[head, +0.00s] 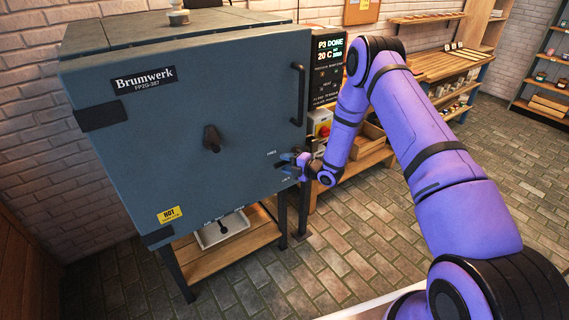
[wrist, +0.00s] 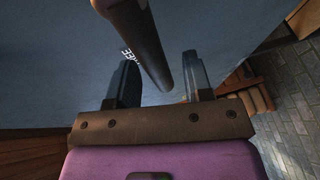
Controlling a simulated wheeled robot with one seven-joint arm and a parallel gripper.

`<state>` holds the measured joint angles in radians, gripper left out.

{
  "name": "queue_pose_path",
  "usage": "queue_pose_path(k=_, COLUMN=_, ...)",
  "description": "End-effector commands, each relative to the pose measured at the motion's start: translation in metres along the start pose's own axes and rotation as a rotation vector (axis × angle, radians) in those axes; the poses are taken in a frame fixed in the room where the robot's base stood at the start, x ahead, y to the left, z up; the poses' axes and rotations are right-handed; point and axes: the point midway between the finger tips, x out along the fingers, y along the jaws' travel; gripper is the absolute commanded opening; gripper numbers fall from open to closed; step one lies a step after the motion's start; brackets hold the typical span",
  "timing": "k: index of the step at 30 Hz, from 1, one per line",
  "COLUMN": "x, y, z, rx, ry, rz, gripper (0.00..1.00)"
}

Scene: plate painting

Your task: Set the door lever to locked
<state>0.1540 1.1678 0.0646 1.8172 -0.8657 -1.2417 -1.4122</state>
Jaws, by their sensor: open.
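The blue-grey kiln door (head: 190,120) faces me, closed as far as I can see. My gripper (head: 289,164) is at the door's lower right, beside small white lettering. In the wrist view my gripper (wrist: 160,65) is open, with a finger on each side of a dark rounded bar (wrist: 145,40), which looks like the door lever. Gaps show between the bar and both fingers, so they do not grip it. White lettering, partly hidden and ending in "EE", shows by the left finger. In the head view my gripper hides most of the lever, so its setting is unclear.
A vertical door handle (head: 299,95) is above my gripper. A dark knob (head: 213,139) sticks out mid-door. The control panel (head: 328,65) reads "P3 DONE, 20 C". A wooden stand shelf (head: 215,258) holds a white tray. Open brick floor (head: 355,240) lies to the right.

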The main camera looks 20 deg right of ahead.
Motion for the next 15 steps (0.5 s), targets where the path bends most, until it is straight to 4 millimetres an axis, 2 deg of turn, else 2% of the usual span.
queue_pose_path(k=4, x=0.0096, y=0.0005, z=-0.0003, rx=-0.001, ry=0.001, rz=0.001, gripper=0.46)
queue_pose_path(k=13, x=0.0114, y=0.0004, z=-0.0003, rx=0.000, ry=0.000, rz=0.000, gripper=0.46)
queue_pose_path(k=14, x=0.0113, y=0.0004, z=-0.0003, rx=0.000, ry=0.000, rz=0.000, gripper=0.42)
queue_pose_path(k=15, x=0.0113, y=0.0004, z=-0.0003, rx=0.000, ry=0.000, rz=0.000, gripper=0.33)
